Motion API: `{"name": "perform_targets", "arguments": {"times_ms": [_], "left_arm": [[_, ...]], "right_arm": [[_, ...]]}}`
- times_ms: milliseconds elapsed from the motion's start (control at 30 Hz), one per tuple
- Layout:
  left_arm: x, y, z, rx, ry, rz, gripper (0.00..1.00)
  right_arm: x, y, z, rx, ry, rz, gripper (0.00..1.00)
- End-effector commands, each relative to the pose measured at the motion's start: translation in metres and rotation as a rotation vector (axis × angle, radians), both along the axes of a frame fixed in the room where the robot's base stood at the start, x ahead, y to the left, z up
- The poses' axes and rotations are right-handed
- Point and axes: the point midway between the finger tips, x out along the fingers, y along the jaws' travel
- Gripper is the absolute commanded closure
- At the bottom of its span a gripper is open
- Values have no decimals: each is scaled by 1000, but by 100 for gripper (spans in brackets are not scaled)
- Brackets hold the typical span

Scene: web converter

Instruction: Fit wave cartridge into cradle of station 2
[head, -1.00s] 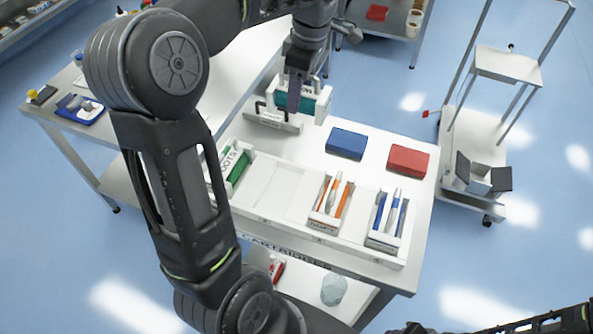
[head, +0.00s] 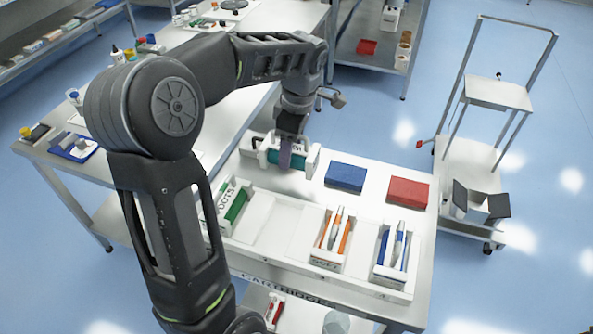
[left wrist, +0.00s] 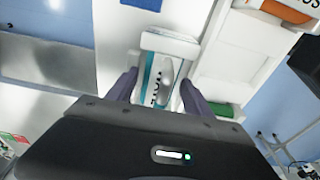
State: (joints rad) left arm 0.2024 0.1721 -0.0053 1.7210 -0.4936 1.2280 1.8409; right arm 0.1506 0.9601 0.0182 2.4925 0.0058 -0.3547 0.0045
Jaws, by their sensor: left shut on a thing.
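The wave cartridge (head: 300,160), teal with white end pieces, is in my left gripper (head: 287,150), which is shut on it above the back-left part of the white table. In the left wrist view, the cartridge (left wrist: 165,78) lies between the two fingers, with dark lettering on its pale face. I cannot make out a cradle marked station 2. My right gripper is not in view.
The front rack (head: 270,268) holds a green DOTS cartridge (head: 236,206), an orange one (head: 333,240) and a blue one (head: 392,246), with empty room between green and orange. A blue box (head: 345,176) and red box (head: 408,192) lie behind. A trolley (head: 470,155) stands right.

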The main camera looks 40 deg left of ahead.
Motion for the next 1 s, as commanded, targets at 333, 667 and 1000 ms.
{"name": "perform_targets", "arguments": {"times_ms": [333,667,1000], "left_arm": [[1,0,-17,1,-3,0,100],[0,0,-41,-1,2,-1,100],[0,0,-55,1,-3,0,100]], "right_arm": [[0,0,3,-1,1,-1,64],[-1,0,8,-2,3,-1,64],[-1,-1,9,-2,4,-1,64]]}}
